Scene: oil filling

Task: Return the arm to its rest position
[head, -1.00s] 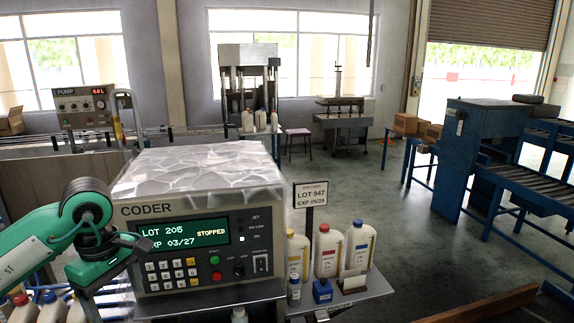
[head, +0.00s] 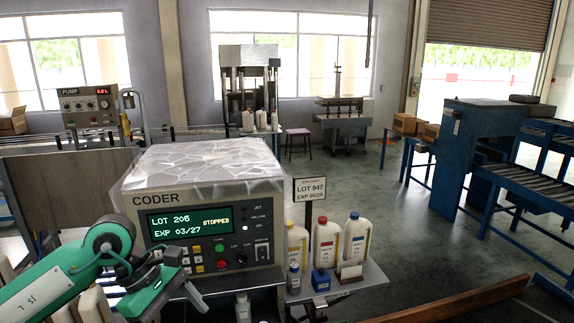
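My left arm (head: 60,280), green and white, comes in from the lower left, in front of the coder's lower left corner. My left gripper (head: 190,286) is dark and seen at a steep angle beside the coder's keypad. Its finger opening is not clear, and no held object shows. My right arm and gripper are out of view. The grey coder (head: 270,205) has a crinkled clear cover on top. Its green display (head: 190,224) reads LOT 205, EXP 03/27, STOPPED. My arm and gripper hide part of its keypad.
Right of the coder, a shelf (head: 372,277) holds several oil bottles (head: 326,246), a small blue container (head: 320,280) and a sign (head: 310,190) reading LOT 947, EXP 05/29. A small bottle (head: 243,307) stands below the coder. A blue conveyor machine (head: 480,150) is at right, with open floor between.

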